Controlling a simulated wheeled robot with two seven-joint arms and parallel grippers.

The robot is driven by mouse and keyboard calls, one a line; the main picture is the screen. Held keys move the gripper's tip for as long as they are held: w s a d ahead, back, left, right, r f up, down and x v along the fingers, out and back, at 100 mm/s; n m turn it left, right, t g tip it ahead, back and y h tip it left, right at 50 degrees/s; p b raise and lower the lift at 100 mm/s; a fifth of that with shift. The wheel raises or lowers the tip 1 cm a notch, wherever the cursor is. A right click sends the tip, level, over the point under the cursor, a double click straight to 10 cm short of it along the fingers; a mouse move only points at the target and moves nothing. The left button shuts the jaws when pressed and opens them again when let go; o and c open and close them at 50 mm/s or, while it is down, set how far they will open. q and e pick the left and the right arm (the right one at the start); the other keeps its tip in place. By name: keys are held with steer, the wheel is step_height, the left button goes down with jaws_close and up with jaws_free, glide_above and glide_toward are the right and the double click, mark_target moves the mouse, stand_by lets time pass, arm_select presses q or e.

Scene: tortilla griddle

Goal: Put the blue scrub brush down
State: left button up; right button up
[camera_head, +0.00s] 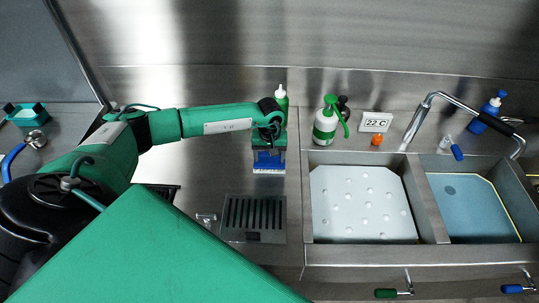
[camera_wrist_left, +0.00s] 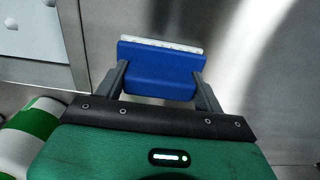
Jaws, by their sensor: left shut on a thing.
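The blue scrub brush (camera_head: 268,160) shows in the head view below the end of my left arm, near the middle of the steel counter. It also shows in the left wrist view (camera_wrist_left: 158,70), a blue block with a pale bristle strip along its far edge. My left gripper (camera_wrist_left: 160,85) is shut on it, one finger on each side; the same gripper (camera_head: 268,150) shows from above in the head view. I cannot tell whether the brush touches the counter. My right gripper is not in view.
A dark drain grate (camera_head: 253,216) lies in front of the brush. To the right are a white and green spray bottle (camera_head: 325,124), a temperature sign (camera_head: 376,122) and a sink with a white perforated board (camera_head: 360,203). A green bottle (camera_head: 281,97) stands behind my gripper. Counter left of the brush looks bare.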

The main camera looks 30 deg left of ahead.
arm_select(q)
steer(key=shift+f, duration=0.1)
steer(key=o, duration=1.3)
steer(key=shift+c, duration=0.2)
steer(key=shift+r, duration=0.35)
step_height(320, 180, up, 12)
steer(key=b, duration=0.5)
steer(key=shift+f, duration=0.15)
steer(key=shift+f, duration=0.1)
